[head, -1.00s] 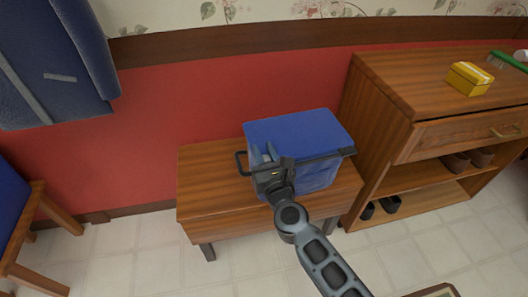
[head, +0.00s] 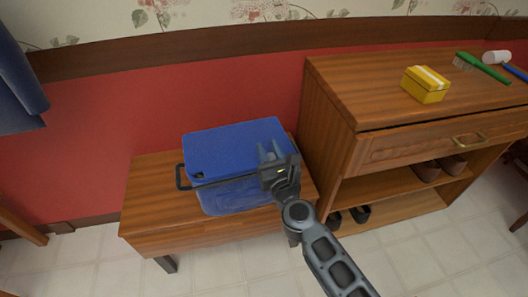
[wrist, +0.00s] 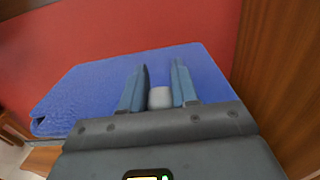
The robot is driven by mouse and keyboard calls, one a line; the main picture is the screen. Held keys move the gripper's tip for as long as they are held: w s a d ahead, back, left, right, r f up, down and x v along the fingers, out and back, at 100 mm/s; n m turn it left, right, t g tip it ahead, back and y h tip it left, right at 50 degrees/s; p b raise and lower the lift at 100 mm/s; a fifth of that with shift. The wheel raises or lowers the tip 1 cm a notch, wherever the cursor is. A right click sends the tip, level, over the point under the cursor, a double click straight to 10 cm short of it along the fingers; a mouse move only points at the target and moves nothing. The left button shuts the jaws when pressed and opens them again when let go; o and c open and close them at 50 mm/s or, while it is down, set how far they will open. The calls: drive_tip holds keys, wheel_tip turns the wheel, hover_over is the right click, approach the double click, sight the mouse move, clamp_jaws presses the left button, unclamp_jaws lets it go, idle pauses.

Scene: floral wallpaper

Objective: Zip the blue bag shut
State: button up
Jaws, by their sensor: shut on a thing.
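The blue bag (head: 235,145) sits on the small wooden bench, its top facing up. A dark strip runs along its front top edge from a dark loop handle (head: 181,178) at the left end to my gripper (head: 271,152). My gripper is at the right part of that front edge, over the bag. In the wrist view the blue bag (wrist: 90,90) lies beyond my gripper (wrist: 160,68). A small grey piece, seemingly the zip pull (wrist: 160,98), is between the two fingers, which are shut on it. The right end of the zip is hidden behind my gripper.
The wooden bench (head: 150,215) has bare top left of the bag. A taller wooden cabinet (head: 335,120) stands close on the right, with a yellow box (head: 425,84) and a green brush (head: 482,67) on top. A red wall (head: 100,130) is behind.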

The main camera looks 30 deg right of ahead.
drive_tip(key=shift+d, duration=0.35)
drive_tip(key=o, duration=0.9)
drive_tip(key=shift+c, duration=0.2)
drive_tip(key=shift+s+a, duration=0.2)
drive_tip(key=shift+s, duration=1.1)
drive_tip(key=shift+s+a, duration=0.25)
drive_tip(key=shift+s, duration=1.05)
drive_tip(key=shift+s+a, duration=0.2)
drive_tip(key=shift+s, duration=1.1)
